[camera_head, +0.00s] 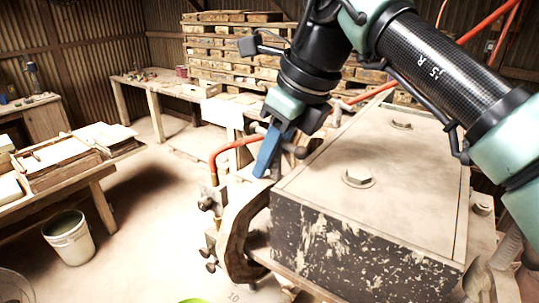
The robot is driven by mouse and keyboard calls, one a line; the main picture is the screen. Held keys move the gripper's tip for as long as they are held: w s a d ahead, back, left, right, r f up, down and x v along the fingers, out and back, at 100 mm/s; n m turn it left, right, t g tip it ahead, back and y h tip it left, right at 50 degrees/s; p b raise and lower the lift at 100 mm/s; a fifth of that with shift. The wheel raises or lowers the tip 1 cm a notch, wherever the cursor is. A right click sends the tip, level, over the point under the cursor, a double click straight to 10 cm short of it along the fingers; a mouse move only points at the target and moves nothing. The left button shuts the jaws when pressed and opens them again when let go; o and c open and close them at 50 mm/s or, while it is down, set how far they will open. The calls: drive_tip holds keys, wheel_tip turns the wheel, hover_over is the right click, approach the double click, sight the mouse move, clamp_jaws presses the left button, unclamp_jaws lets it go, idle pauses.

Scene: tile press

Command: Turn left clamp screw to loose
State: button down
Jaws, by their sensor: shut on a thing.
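My gripper (268,160) reaches down from the upper right, its blue fingers just left of the press's large dusty block (405,170). A dark bar with a rounded end, which looks like the handle of the left clamp screw (299,152), crosses at the fingers. Its ends show on both sides of them. My gripper is shut on this handle. The fingers and wrist hide the handle's middle, and the screw's shaft cannot be made out.
A red hose (228,148) curves down left of the fingers to dark-knobbed fittings (209,198). A curved metal frame (237,232) stands beside the block. A bench with trays (65,175) and a white bucket (70,238) stand left. The floor between is mostly clear.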

drive_tip(key=shift+s+f+n+g+p, duration=0.1)
drive_tip(key=shift+f+n+g+p, duration=0.15)
drive_tip(key=shift+n, duration=0.3)
drive_tip(key=shift+s+f+n+g+p, duration=0.15)
drive_tip(key=shift+n+g, duration=0.1)
drive_tip(key=shift+n, duration=0.3)
idle(2.8)
drive_tip(key=c, duration=1.1)
unclamp_jaws()
drive_tip(key=shift+o, duration=0.2)
drive_tip(key=shift+w+r, duration=0.1)
drive_tip(key=shift+r, duration=0.05)
drive_tip(key=shift+r, duration=0.1)
drive_tip(key=shift+d+r, duration=0.1)
drive_tip(key=shift+r, duration=0.15)
drive_tip(key=b+v, duration=0.2)
drive_tip(key=v, duration=1)
drive_tip(key=shift+d, duration=0.15)
